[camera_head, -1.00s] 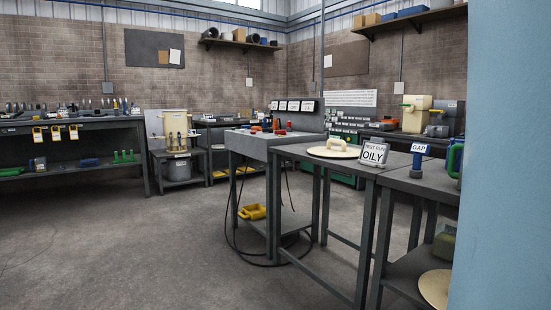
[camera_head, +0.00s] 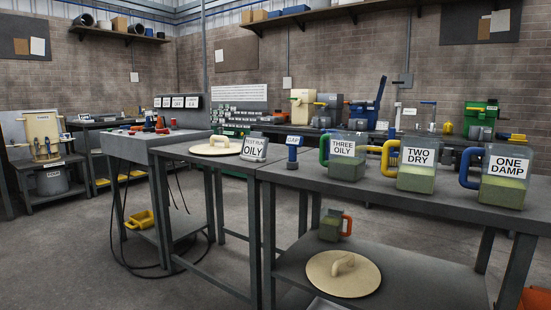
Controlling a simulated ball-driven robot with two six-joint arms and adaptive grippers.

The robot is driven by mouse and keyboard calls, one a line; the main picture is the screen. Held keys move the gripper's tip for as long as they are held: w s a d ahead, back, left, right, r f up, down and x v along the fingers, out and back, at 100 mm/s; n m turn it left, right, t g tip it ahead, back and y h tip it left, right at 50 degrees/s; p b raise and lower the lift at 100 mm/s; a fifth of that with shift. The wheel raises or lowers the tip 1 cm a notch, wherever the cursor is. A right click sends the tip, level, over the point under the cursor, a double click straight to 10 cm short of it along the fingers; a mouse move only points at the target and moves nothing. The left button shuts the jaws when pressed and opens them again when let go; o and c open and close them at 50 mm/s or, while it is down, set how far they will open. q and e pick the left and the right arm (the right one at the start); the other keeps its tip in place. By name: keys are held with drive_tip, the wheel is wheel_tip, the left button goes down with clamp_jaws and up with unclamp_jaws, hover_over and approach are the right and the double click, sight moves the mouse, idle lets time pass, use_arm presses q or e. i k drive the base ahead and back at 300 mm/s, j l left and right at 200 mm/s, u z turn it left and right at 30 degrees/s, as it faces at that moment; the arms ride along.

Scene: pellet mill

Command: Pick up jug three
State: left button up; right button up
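Jug three (camera_head: 346,157) stands upright on the dark table at centre right. It is a clear jug with a green handle on its left side, a white label reading "THREE OILY" and greenish contents. Jug two (camera_head: 416,168), labelled "TWO DRY" with a yellow handle, stands to its right. Jug one (camera_head: 504,178), labelled "ONE DAMP" with a blue handle, stands further right. Jug two's handle overlaps jug three's right edge in the picture; I cannot tell whether they touch. Neither of my grippers is in view.
A blue "GAP" post (camera_head: 294,151) stands left of jug three. A "TEST RUN OILY" sign (camera_head: 254,148) and a round handled lid (camera_head: 216,149) are on the adjoining table. The lower shelf holds another lid (camera_head: 343,276) and an orange-handled jug (camera_head: 332,225). Open floor (camera_head: 60,255) lies left.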

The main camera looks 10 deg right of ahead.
sight(347, 150)
drive_tip(key=z, duration=0.8)
